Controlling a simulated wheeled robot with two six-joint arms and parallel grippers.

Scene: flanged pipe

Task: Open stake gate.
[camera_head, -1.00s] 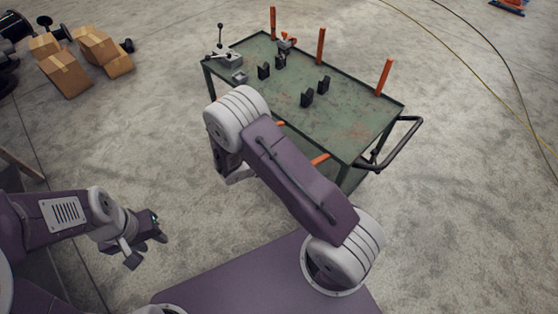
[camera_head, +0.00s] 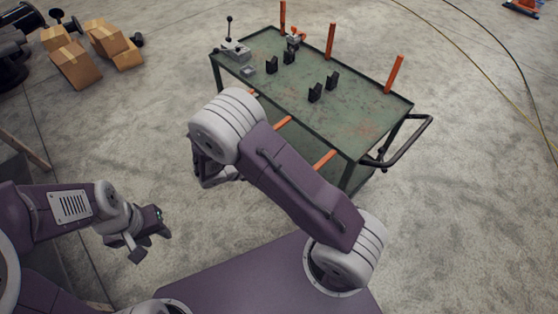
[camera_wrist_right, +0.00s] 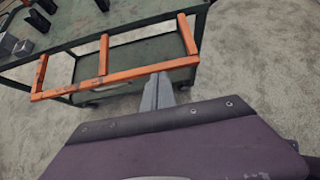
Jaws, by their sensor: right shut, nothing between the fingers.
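The orange stake gate (camera_wrist_right: 120,78) shows in the right wrist view as a long bar joined to short posts. It hangs outward and down from the near edge of the green cart (camera_head: 372,138). In the head view only parts of its orange posts (camera_head: 325,159) show below that edge. My right gripper (camera_wrist_right: 158,92) is shut and empty, its grey fingertips close to the long bar; contact cannot be told. In the head view it is mostly hidden behind my right wrist. My left gripper (camera_head: 152,243) is open and empty, far from the cart at the lower left.
Upright orange stakes (camera_head: 330,42) stand along the cart's far edge. Black supports (camera_head: 315,92) and a lever device (camera_head: 232,48) are on its top. A push handle (camera_head: 408,146) sticks out right. Cardboard boxes (camera_head: 76,64) lie at upper left. Floor around the cart is mostly clear.

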